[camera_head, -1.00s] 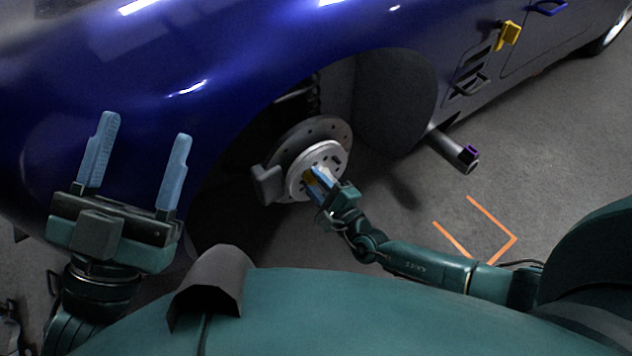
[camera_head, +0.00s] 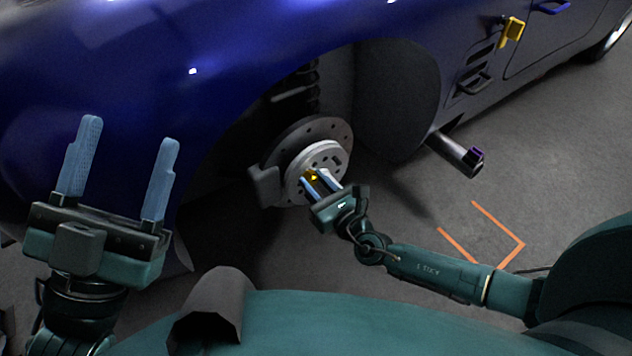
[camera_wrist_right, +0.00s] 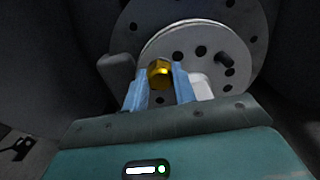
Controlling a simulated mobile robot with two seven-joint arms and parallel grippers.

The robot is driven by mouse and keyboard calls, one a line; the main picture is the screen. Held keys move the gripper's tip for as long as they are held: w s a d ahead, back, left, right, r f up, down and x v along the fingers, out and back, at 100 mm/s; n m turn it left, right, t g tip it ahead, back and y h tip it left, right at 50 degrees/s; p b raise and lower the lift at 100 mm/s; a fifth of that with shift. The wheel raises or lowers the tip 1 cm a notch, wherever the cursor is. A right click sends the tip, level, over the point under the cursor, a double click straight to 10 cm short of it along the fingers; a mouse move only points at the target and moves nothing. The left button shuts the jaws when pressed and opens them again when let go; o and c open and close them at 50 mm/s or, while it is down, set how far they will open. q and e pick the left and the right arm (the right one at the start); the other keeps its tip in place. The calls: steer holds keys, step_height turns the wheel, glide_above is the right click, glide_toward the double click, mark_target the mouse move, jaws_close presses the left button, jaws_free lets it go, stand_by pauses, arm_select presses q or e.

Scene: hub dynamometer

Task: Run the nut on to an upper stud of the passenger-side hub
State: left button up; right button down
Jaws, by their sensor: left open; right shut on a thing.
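The gold nut (camera_wrist_right: 159,73) is held between the blue fingers of my right gripper (camera_wrist_right: 159,80). In the head view the nut (camera_head: 313,177) shows as a small yellow patch in front of the hub. The pale round hub (camera_head: 318,162) sits in front of a drilled brake disc (camera_head: 340,135) in the wheel arch. In the right wrist view the hub (camera_wrist_right: 195,38) has several dark holes, and a dark stud (camera_wrist_right: 224,60) sticks out to the right of the nut. Whether the nut touches a stud behind it is hidden. My left gripper (camera_head: 131,131) is open and empty.
A grey caliper (camera_head: 265,186) flanks the disc on the left. The blue car body (camera_head: 150,60) arches over the hub. A dark tube with a purple end (camera_head: 457,152) juts out to the right. Orange floor marks (camera_head: 500,235) lie on open grey floor.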

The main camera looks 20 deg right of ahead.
arm_select(q)
steer(key=f, duration=0.3)
steer(key=shift+w+d+f+y, duration=0.15)
steer(key=shift+w+d+y, duration=0.15)
steer(key=shift+w+y, duration=0.1)
arm_select(e)
steer(key=c, duration=1.4)
jaws_free()
steer(key=shift+a+f, duration=0.1)
steer(key=shift+f, duration=0.1)
steer(key=shift+o, duration=0.2)
steer(key=shift+r+n+p, duration=0.1)
steer(key=shift+n+p, duration=0.4)
steer(key=shift+n, duration=0.4)
steer(key=n+p, duration=0.3)
steer(key=n, duration=0.5)
steer(key=shift+r+p, duration=0.1)
steer(key=shift+p, duration=0.25)
steer(key=shift+n+p, duration=0.35)
steer(key=shift+n, duration=0.85)
arm_select(q)
step_height(320, 180, up, 6)
steer(key=shift+a+f, duration=0.15)
steer(key=shift+f, duration=0.1)
